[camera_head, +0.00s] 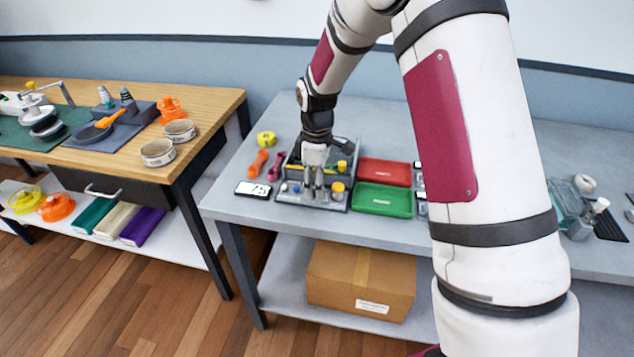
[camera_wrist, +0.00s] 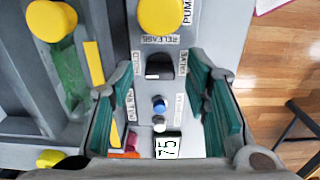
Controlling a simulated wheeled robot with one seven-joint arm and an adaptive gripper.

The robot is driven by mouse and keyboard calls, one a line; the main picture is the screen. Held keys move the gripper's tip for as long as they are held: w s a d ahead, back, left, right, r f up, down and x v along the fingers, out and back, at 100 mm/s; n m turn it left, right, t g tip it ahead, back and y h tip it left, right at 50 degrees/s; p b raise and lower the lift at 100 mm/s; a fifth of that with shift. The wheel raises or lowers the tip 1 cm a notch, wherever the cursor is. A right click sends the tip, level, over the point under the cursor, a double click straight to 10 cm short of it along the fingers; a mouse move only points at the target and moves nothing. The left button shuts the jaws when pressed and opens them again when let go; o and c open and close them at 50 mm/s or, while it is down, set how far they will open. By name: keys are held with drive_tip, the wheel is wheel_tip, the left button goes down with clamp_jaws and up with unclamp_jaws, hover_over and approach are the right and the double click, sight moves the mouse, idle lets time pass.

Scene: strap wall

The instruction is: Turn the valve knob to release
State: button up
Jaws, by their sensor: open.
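A grey control unit (camera_head: 282,197) with a yellow round knob (camera_head: 338,187) sits on the grey table. In the wrist view, a small black valve knob (camera_wrist: 160,66) is on its panel, with an upside-down RELEASE label (camera_wrist: 160,40) just beyond it. The knob's white mark is on its near side. A large yellow button (camera_wrist: 160,14) lies farther up. My gripper (camera_head: 313,190) points down over the panel. Its green-padded fingers (camera_wrist: 162,78) are open, one on each side of the knob, apart from it. How far they are above the panel is unclear.
A blue button (camera_wrist: 159,105) and a small display (camera_wrist: 166,147) lie nearer on the panel. Red (camera_head: 384,171) and green (camera_head: 382,199) trays stand right of the unit. An orange tool (camera_head: 257,164), maroon tool (camera_head: 276,166) and white-faced device (camera_head: 253,189) lie left.

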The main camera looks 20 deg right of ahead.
clamp_jaws()
drive_tip(key=m, duration=0.4)
drive_tip(key=shift+m, duration=0.4)
drive_tip(key=m, duration=0.4)
drive_tip(key=shift+m+b, duration=0.3)
drive_tip(key=shift+b, duration=0.1)
drive_tip(key=m, duration=0.4)
drive_tip(key=shift+m, duration=2.3)
